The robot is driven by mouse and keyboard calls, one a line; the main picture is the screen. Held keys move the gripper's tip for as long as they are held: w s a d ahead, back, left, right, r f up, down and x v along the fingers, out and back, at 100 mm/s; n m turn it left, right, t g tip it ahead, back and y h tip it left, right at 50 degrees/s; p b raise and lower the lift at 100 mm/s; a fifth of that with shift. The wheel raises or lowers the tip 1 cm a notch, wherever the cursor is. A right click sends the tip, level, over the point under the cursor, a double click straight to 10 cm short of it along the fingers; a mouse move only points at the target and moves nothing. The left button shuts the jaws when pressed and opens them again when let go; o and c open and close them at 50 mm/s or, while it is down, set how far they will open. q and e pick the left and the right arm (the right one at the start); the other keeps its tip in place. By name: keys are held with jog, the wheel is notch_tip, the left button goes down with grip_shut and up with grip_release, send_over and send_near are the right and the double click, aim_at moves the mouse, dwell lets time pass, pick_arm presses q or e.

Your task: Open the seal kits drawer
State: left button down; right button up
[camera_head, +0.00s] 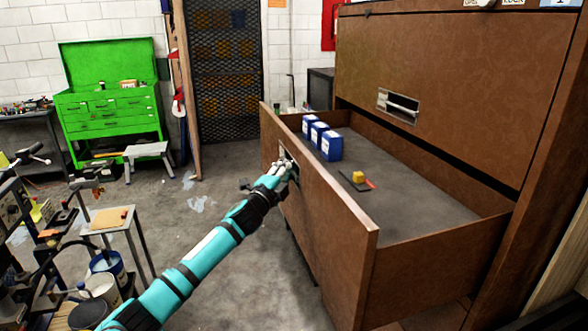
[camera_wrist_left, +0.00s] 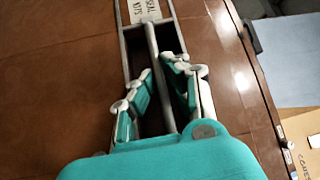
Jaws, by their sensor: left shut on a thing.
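The seal kits drawer (camera_head: 330,213) is a wide brown drawer, pulled well out of the brown cabinet (camera_head: 446,82). Blue and white boxes (camera_head: 331,145) and a small yellow item (camera_head: 358,177) lie inside it. My left gripper (camera_head: 287,167) is at the drawer's front, shut on the recessed handle. In the left wrist view the fingers (camera_wrist_left: 162,98) sit on both sides of the metal handle bar (camera_wrist_left: 158,70), under a label (camera_wrist_left: 145,10) reading SEAL KITS. My right gripper is not in view.
A closed drawer with a handle (camera_head: 398,106) is above the open one. A green tool chest (camera_head: 108,95) stands at the back left. A small stool (camera_head: 110,218) and buckets (camera_head: 105,266) stand at left. Floor between them and the drawer is mostly clear.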

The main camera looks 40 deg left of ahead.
pick_arm(q)
jog(key=shift+f, duration=0.2)
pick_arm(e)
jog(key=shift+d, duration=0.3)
pick_arm(q)
jog(key=c, duration=1.7)
grip_release()
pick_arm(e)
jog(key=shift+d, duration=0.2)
pick_arm(q)
jog(key=shift+s, duration=0.1)
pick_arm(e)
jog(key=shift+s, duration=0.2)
pick_arm(q)
jog(key=s, duration=0.4)
jog(key=s+d+f, duration=0.1)
jog(key=s, duration=0.6)
jog(key=shift+s+d+f, duration=0.25)
jog(key=shift+s, duration=0.1)
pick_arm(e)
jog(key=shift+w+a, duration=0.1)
pick_arm(q)
jog(key=shift+f, duration=0.1)
